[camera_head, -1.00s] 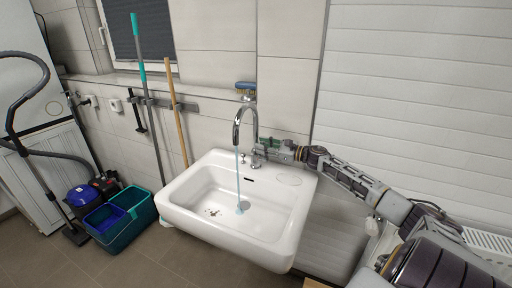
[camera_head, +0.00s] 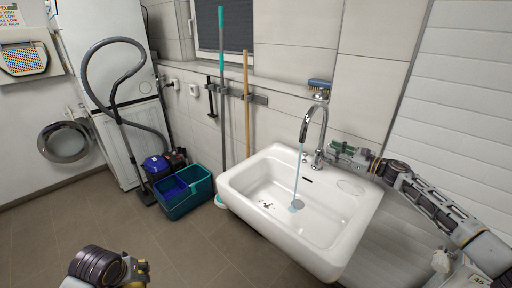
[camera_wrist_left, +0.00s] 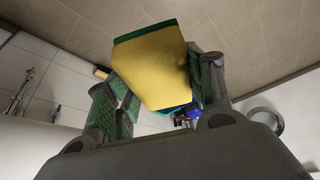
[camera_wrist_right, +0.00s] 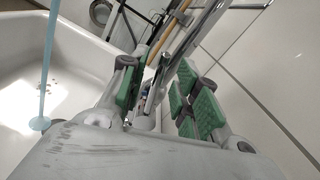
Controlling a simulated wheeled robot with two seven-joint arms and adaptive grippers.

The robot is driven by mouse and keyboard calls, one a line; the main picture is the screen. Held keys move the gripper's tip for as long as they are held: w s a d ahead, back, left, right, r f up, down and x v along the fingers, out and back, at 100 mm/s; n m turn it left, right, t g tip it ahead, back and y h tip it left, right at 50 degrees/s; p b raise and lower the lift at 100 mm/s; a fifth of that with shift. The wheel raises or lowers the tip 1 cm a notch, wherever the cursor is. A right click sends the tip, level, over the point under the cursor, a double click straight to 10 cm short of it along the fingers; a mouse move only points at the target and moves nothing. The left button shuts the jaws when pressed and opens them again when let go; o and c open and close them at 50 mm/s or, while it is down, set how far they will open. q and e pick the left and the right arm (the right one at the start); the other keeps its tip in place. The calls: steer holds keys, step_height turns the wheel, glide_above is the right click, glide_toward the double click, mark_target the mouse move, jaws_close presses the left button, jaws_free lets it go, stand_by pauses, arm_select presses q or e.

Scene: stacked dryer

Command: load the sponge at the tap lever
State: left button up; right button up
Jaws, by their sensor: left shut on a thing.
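The yellow sponge (camera_wrist_left: 152,68) with a green layer is held between the fingers of my left gripper (camera_wrist_left: 160,90) in the left wrist view. In the head view my left gripper (camera_head: 136,270) shows at the lower left edge, away from the sink. The chrome tap (camera_head: 314,125) stands at the back of the white sink, and water runs from its spout. My right gripper (camera_head: 343,148) is just right of the tap's base. In the right wrist view its green-padded fingers (camera_wrist_right: 160,95) are apart, with chrome tap parts between or beyond them. I cannot tell whether they touch the lever.
The white sink (camera_head: 245,178) has dark specks near its drain. A blue brush (camera_head: 319,84) lies on the ledge above the tap. A teal bucket (camera_head: 187,200), a vacuum cleaner (camera_head: 158,166) and two poles stand to the left. Floor between left gripper and sink is clear.

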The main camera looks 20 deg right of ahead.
steer(key=v, duration=0.9)
steer(key=shift+s, duration=0.25)
stand_by(0.4)
steer(key=shift+d, duration=0.1)
stand_by(0.6)
